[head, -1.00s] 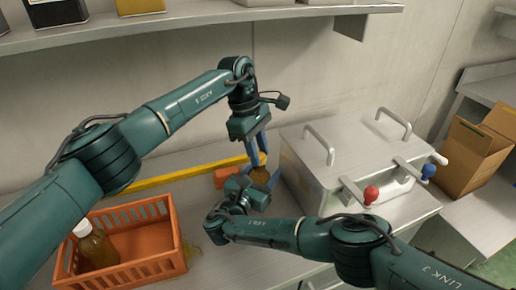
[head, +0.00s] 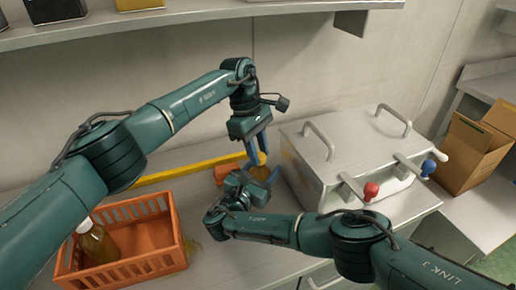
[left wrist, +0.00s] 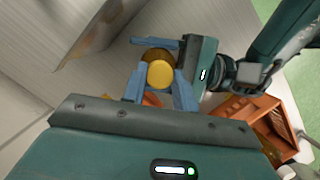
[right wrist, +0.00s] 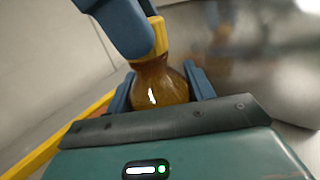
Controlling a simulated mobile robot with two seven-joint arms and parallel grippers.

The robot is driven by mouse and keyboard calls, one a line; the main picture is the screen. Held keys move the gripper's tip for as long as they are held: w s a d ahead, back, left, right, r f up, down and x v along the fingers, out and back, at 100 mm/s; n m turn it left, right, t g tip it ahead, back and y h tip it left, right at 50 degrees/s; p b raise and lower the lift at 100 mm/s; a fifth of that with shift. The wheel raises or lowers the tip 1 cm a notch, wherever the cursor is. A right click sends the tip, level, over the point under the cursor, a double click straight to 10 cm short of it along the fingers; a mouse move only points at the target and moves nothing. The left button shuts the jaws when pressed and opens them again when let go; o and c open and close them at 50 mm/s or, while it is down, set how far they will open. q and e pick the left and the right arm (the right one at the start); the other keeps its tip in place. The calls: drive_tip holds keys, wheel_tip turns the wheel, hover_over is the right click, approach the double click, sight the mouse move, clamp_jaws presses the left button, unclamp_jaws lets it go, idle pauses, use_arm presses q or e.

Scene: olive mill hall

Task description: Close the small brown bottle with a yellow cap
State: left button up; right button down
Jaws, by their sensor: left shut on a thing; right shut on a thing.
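The small brown bottle (right wrist: 160,85) is upright between the fingers of my right gripper (right wrist: 160,88), which is shut on its body. In the head view the bottle (head: 262,172) is partly hidden by my grippers. The yellow cap (right wrist: 159,38) sits at the top of the bottle's neck, touching it; how tightly it is seated I cannot tell. My left gripper (head: 256,148) comes from above and is shut on the cap, which shows round from above in the left wrist view (left wrist: 160,75). My right gripper (head: 250,180) reaches in lower, from the front.
An orange crate (head: 150,268) at front left holds a larger bottle (head: 97,243) with a white cap. A metal box with handles (head: 345,150) stands close on the right. An orange object (head: 230,169) and a yellow strip (head: 185,172) lie behind the grippers. A shelf (head: 210,16) hangs above.

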use_arm(q)
drive_tip(key=m, duration=0.2)
drive_tip(key=shift+m+g, duration=0.3)
drive_tip(key=o, duration=0.9)
drive_tip(key=shift+r, duration=0.15)
drive_tip(key=shift+r, duration=2.15)
drive_tip(key=shift+c, duration=0.2)
